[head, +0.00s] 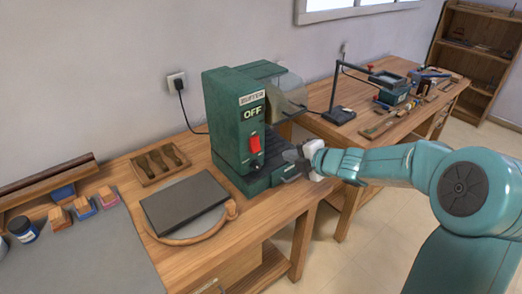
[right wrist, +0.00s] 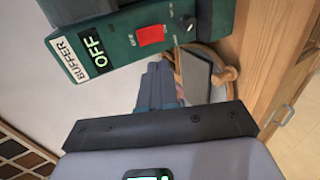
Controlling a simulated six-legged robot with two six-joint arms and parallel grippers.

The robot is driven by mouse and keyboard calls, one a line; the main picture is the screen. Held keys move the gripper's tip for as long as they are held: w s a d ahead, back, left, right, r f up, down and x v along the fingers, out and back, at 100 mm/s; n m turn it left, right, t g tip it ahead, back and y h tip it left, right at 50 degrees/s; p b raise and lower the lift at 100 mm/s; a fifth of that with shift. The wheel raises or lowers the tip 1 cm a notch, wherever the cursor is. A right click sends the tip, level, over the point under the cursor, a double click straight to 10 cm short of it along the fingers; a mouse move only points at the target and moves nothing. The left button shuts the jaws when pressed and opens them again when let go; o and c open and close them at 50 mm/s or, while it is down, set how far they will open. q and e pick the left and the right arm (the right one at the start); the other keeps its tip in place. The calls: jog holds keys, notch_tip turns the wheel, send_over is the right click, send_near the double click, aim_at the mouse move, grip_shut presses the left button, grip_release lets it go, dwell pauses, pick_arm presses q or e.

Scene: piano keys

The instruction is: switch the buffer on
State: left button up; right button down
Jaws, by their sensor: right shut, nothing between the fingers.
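The buffer (head: 226,125) is a green machine on the wooden bench, with an "OFF" sign (head: 253,112) on its front. Its red switch (head: 255,144) sits below that sign. In the right wrist view the buffer's front (right wrist: 120,45) is at the top, with the red switch (right wrist: 151,36) right of the "OFF" sign (right wrist: 95,52). My right gripper (head: 288,163) is shut and empty, just right of and below the switch, near the buffer's base. Its fingers (right wrist: 158,85) show below the switch in the right wrist view. I cannot tell if they touch the buffer. My left gripper is not in view.
A dark slab on a round wooden board (head: 186,207) lies left of the buffer. A wooden tray (head: 160,163), small blocks (head: 83,207) and a jar (head: 23,229) stand further left. A second bench with a lamp (head: 338,114) and tools is behind my right arm.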

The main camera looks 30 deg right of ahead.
jog(key=shift+w, duration=0.1)
jog(key=p, duration=0.1)
send_near(257, 150)
jog(key=x, duration=0.7)
jog(key=shift+r, duration=0.1)
